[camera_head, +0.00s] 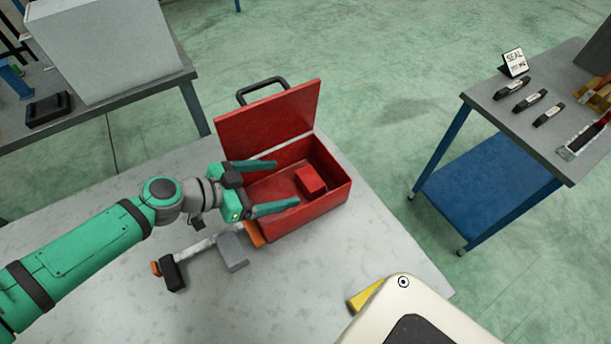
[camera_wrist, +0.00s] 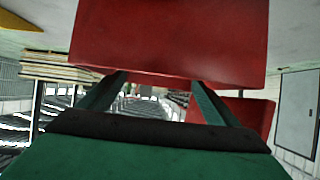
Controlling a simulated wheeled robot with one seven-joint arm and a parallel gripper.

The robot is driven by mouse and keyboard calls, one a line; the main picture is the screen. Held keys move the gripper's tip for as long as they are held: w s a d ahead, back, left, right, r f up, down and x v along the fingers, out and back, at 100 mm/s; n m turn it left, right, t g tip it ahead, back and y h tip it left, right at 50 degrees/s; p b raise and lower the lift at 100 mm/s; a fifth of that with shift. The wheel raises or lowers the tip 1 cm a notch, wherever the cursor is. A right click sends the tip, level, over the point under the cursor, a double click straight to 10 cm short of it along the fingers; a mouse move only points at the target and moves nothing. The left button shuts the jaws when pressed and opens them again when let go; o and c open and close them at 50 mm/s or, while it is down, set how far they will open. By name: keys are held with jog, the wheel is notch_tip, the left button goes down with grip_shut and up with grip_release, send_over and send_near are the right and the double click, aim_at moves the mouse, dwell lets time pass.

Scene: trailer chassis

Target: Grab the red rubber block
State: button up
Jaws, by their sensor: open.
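The red rubber block (camera_head: 310,179) lies inside the open red toolbox (camera_head: 318,209), toward its right end. My gripper (camera_head: 274,187) is open and empty, with its two teal fingers over the left part of the toolbox, pointing right toward the block. A gap shows between the fingertips and the block. In the wrist view my two fingers (camera_wrist: 150,95) are spread apart, and a large red surface fills the upper middle. I cannot tell from that view which red part it is.
The toolbox's lid (camera_head: 268,120) stands open at the back. A clamp-like tool (camera_head: 232,252) and an orange-handled item lie in front of the toolbox on the grey table (camera_head: 370,235). A side table (camera_head: 540,125) with black tools and a sign stands right. A grey box (camera_head: 105,45) is at the back left.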

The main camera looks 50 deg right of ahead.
aim_at(309, 179)
jog(key=shift+w+a+f, duration=0.15)
jog(key=shift+a+f, duration=0.05)
jog(key=shift+f, duration=0.05)
jog(key=x, duration=0.4)
jog(key=shift+f, duration=0.2)
jog(key=x, duration=0.6)
jog(key=shift+w+d+r, duration=0.1)
jog(key=shift+w+r, duration=0.05)
jog(key=shift+w, duration=0.05)
jog(key=shift+w, duration=0.1)
jog(key=shift+s+d, duration=0.1)
jog(key=shift+s, duration=0.15)
jog(key=c, duration=0.9)
jog(key=shift+w+a, duration=0.15)
jog(key=shift+a, duration=0.2)
jog(key=c, duration=0.4)
